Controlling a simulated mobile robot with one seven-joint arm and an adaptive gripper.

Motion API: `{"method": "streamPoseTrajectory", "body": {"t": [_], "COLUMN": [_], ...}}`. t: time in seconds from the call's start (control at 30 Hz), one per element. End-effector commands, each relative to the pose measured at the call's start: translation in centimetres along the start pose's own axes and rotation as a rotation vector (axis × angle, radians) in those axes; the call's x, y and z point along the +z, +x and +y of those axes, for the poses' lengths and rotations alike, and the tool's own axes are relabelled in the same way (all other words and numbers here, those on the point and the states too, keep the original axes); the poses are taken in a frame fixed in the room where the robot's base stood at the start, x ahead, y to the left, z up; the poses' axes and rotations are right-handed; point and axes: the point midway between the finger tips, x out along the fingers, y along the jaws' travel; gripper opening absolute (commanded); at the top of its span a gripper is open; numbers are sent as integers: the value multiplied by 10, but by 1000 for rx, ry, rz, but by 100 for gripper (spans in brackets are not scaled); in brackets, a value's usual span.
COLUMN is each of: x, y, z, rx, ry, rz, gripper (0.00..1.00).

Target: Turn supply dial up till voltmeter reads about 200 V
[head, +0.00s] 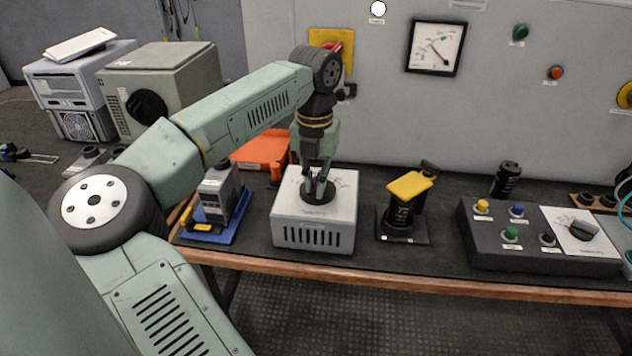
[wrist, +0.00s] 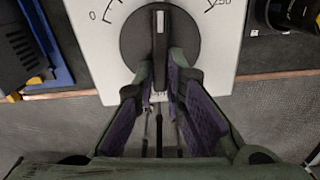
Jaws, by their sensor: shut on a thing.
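The supply is a light grey box (head: 290,215) on the bench in the head view, with a round black dial (head: 329,193) on top. In the wrist view the dial (wrist: 133,45) has a raised bar with a white line pointing straight up, between the 0 and 250 ends of the printed scale. My gripper (head: 318,177) reaches down onto the dial. In the wrist view my gripper (wrist: 161,77) has its fingers on either side of the bar, shut on it. The voltmeter (head: 436,47) hangs on the wall; its needle leans up-left, its numbers too small to read.
A device on a blue tray (head: 215,233) stands left of the supply, with an orange tray (head: 262,148) behind. A yellow-handled black device (head: 408,187) stands to the right. A dark control box (head: 480,245) with buttons and a knob stands farther right.

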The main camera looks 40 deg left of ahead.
Motion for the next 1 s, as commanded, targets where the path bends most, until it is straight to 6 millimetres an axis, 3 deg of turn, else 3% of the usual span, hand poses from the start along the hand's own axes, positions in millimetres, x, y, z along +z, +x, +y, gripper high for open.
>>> {"method": "streamPoseTrajectory", "body": {"t": [0.27, 0.3, 0.6, 0.87, 1.0], "x": [0, 0, 0, 0, 0], "y": [0, 0, 0, -1, -11], "z": [0, 0, 0, 0, 0], "rx": [0, 0, 0, 0, 1], "ry": [13, 13, 12, 12, 11], "rz": [-1, -1, 0, 0, -1], "gripper": [0, 12, 31, 31, 31]}}
